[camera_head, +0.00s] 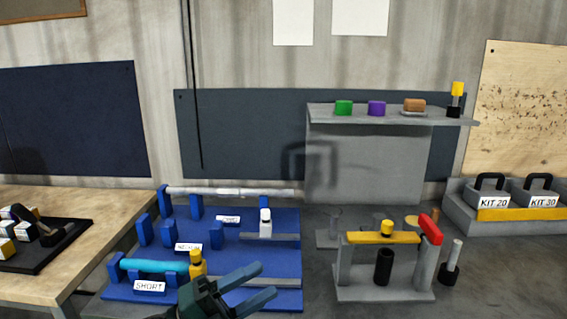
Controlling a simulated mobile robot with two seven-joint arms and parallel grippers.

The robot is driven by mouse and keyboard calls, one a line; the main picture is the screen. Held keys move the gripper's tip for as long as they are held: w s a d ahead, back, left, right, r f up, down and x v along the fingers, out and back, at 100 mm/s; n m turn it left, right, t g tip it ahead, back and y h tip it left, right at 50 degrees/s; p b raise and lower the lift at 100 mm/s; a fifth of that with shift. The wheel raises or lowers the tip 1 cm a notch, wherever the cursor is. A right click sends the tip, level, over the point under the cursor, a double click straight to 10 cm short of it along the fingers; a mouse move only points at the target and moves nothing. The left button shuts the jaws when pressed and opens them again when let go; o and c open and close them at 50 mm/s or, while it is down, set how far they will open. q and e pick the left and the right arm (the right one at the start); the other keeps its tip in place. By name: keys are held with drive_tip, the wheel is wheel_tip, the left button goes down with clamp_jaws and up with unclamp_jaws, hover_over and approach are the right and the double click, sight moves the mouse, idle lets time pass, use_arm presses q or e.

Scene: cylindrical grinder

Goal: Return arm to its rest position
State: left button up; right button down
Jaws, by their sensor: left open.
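My left gripper (268,282) is at the bottom centre of the head view, dark green-grey, with its two fingers spread apart and nothing between them. It is in front of the lower edge of the blue rack (285,258). A cyan cylinder (153,266) lies across the blue supports behind the "SHORT" label (150,286), left of the gripper. A yellow-topped piece (197,263) stands just behind the gripper. My right gripper is out of view.
A grey fixture with a yellow bar (384,238) and red block (431,229) stands to the right. A grey shelf (330,115) holds small coloured parts. Kit boxes (493,201) sit at the far right. A wooden table (110,200) with a black tray (62,247) is at the left.

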use_arm(q)
drive_tip(key=s+a+f+n+t+y+p, duration=0.15)
drive_tip(key=a+f+n+t+y, duration=0.25)
drive_tip(key=f+n+y, duration=0.55)
drive_tip(key=s+a+f+n+t+y, duration=0.35)
drive_tip(key=f+n, duration=0.35)
drive_tip(key=n, duration=0.6)
drive_tip(key=s+a+f+n+g+y, duration=0.2)
drive_tip(key=s+f+n+g+y, duration=0.2)
drive_tip(key=s+f, duration=0.6)
drive_tip(key=shift+s+f+n+g, duration=0.4)
drive_tip(key=shift+f+n+g, duration=0.25)
drive_tip(key=shift+n, duration=0.4)
